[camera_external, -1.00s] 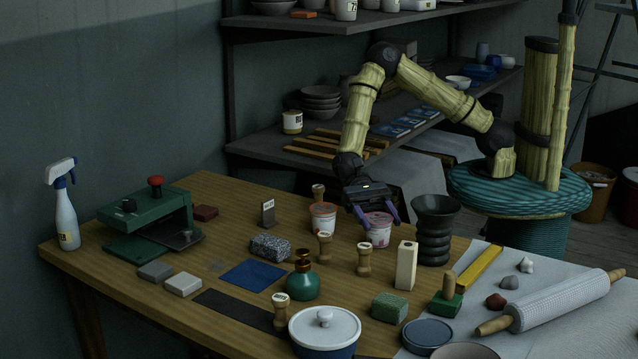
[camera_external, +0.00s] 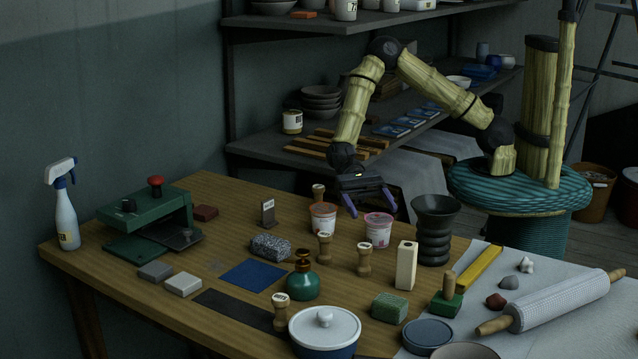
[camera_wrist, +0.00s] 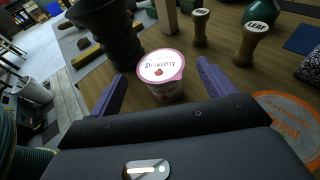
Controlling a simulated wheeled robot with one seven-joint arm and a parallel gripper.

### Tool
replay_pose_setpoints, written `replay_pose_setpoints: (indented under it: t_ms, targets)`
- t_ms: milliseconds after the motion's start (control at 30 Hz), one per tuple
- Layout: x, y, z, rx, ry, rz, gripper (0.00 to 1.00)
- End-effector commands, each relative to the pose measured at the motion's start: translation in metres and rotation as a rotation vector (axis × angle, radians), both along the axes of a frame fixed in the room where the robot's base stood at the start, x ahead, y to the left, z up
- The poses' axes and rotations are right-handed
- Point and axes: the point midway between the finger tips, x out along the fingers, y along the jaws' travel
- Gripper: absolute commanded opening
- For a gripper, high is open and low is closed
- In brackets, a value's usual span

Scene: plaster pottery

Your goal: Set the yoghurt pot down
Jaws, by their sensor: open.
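The yoghurt pot (camera_external: 378,231) is white with a pink rim and stands upright on the wooden table (camera_external: 228,204). In the wrist view its lid reads "Strawberry" (camera_wrist: 161,68). My gripper (camera_external: 372,207) is open, with purple fingers, above and behind the pot and clear of it. In the wrist view the open fingers (camera_wrist: 158,90) point toward the pot, which stands beyond their tips.
A black ribbed vase (camera_external: 435,228) stands close to the right of the pot. Wooden stamps (camera_external: 364,260) and a pale block (camera_external: 405,265) stand in front. A green bottle (camera_external: 303,282) is front left. A rolling pin (camera_external: 550,302) lies on the cloth at right.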

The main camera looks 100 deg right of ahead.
Motion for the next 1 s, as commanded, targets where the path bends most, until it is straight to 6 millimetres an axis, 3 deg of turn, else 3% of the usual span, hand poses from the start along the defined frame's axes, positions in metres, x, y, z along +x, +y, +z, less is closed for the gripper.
replay_pose_setpoints:
  t_ms: [200, 400, 1000]
  targets:
    - [0.007, -0.043, 0.015, -0.002, -0.001, -0.004, 0.82]
    - [0.01, -0.067, 0.021, -0.001, 0.0, -0.001, 0.82]
    - [0.01, -0.07, 0.022, 0.0, 0.0, 0.0, 0.82]
